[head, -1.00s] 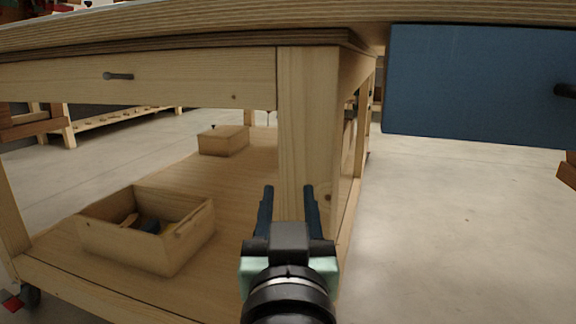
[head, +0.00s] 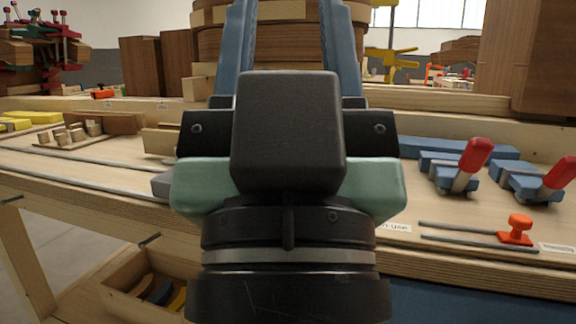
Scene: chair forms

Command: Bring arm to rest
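My gripper (head: 290,30) fills the middle of the head view, close to the camera and in front of the workbench. Its two blue fingers point up and stand well apart. The fingertips run out of the top of the picture. I see nothing held in the visible gap between the fingers. Behind the gap is a stack of curved wooden forms (head: 280,14), partly hidden by the gripper.
The workbench (head: 60,172) spans the view. On it are blue clamps with red handles (head: 470,165) at right, an orange-handled bar clamp (head: 515,232), small wood blocks (head: 85,130) at left and a dark wooden block (head: 530,60). An open box (head: 125,285) sits below.

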